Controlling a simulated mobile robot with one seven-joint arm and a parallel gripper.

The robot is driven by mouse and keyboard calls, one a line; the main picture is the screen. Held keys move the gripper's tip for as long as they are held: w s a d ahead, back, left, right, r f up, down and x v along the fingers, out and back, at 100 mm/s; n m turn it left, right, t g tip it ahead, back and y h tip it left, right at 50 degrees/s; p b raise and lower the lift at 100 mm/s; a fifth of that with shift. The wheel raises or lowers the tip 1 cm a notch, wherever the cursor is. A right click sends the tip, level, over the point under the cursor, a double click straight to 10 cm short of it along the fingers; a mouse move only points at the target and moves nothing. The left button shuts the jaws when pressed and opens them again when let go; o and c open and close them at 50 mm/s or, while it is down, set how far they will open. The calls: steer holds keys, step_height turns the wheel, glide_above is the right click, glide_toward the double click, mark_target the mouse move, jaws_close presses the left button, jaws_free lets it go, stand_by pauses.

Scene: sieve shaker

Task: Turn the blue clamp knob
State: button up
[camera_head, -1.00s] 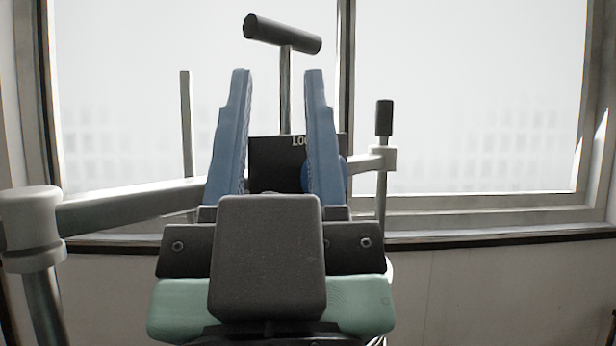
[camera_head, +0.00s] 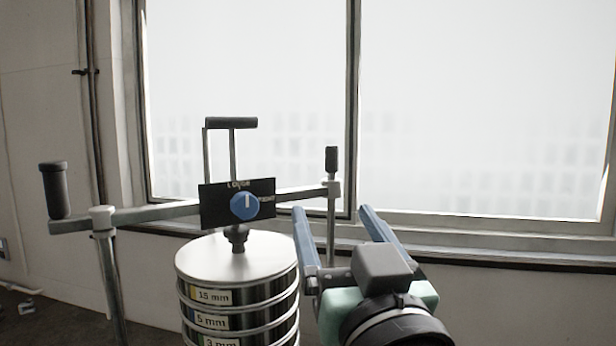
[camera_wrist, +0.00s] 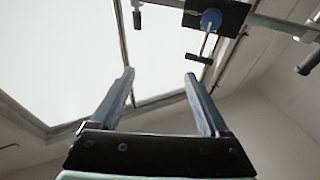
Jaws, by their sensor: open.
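The blue clamp knob (camera_head: 245,206) is round with a pale pointer mark and sits on a black label plate (camera_head: 222,197) above the sieve stack. The knob also shows in the wrist view (camera_wrist: 211,20), near the top right. My gripper (camera_head: 330,208) is open and empty, with two blue fingers. In the head view it stands to the right of the knob, apart from it. In the wrist view the knob lies above and beyond the right fingertip, outside the space between the fingers. The lettering on the plate is only partly readable.
A stack of round metal sieves (camera_head: 238,258), labelled 15 mm, 5 mm and 3 mm, stands below the plate. A crossbar (camera_head: 140,214) runs between two posts with dark handles. A T-handle (camera_head: 231,123) rises behind the plate. A window (camera_head: 480,110) and wall are behind.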

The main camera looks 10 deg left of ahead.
mark_target(248, 207)
steer(key=w+a+n+g+y+p, duration=0.1)
steer(key=w+a+g+p, duration=0.1)
steer(key=w+a+p, duration=0.1)
steer(key=w+a+f+n+g+y+p, duration=0.1)
steer(key=w+a+g+y+p, duration=0.1)
steer(key=a, duration=0.3)
steer(key=w+a+n+g+y+p, duration=0.1)
steer(key=w+a+g+p, duration=0.1)
steer(key=w+a+p, duration=0.2)
steer(key=shift+w+a+f+g+y+p, duration=0.15)
steer(key=shift+a+f+g+y+p, duration=0.15)
steer(key=shift+a+g+y+p, duration=0.15)
steer(key=shift+w+a+f, duration=0.1)
steer(key=shift+w+a, duration=0.2)
jaws_close()
